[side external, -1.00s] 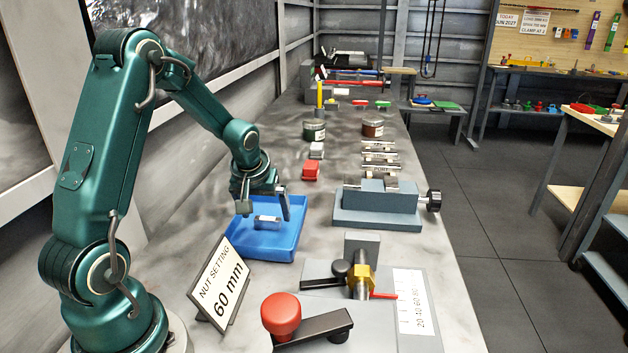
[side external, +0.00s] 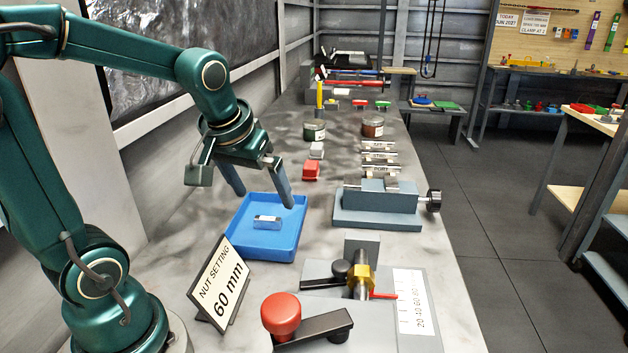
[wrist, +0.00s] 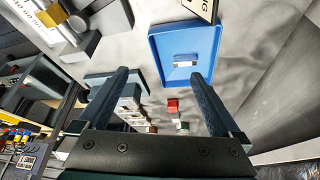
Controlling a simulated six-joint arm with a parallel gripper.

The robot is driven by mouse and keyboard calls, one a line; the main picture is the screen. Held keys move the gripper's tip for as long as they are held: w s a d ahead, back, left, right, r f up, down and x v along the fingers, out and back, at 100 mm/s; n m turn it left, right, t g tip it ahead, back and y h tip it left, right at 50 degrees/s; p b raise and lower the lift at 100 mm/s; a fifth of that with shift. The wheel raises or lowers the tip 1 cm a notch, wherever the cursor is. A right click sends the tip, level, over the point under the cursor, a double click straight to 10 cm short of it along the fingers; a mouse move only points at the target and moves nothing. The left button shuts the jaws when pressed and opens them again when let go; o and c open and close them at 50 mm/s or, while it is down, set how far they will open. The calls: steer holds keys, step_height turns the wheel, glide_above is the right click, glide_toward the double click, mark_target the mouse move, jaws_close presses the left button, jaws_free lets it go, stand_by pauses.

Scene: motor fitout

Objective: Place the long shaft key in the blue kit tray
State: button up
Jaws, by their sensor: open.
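The blue kit tray (side external: 265,243) stands on the bench, left of the grey vise-like block. A small silver metal piece (side external: 267,222), which looks like the shaft key, lies flat inside the tray near its middle. The wrist view also shows the tray (wrist: 208,31) with the metal piece (wrist: 185,61) in it. My gripper (side external: 264,200) is open and empty, raised above the tray's far side and apart from the metal piece. In the wrist view its two fingers (wrist: 157,73) are spread wide with nothing between them.
A grey block with a black knob (side external: 376,207) stands right of the tray. A brass nut fixture (side external: 362,278) and a red knob (side external: 281,314) are nearer. Red block (side external: 311,171) and jars are behind.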

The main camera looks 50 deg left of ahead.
steer(key=s+d+m+t+h, duration=0.1)
steer(key=s+d+m+h, duration=0.1)
steer(key=s+d+m, duration=0.3)
steer(key=s+d, duration=0.3)
steer(key=d, duration=0.1)
steer(key=shift+s+d+r+m, duration=0.2)
steer(key=shift+s+d+m, duration=0.15)
steer(key=shift+s+m, duration=0.05)
stand_by(0.5)
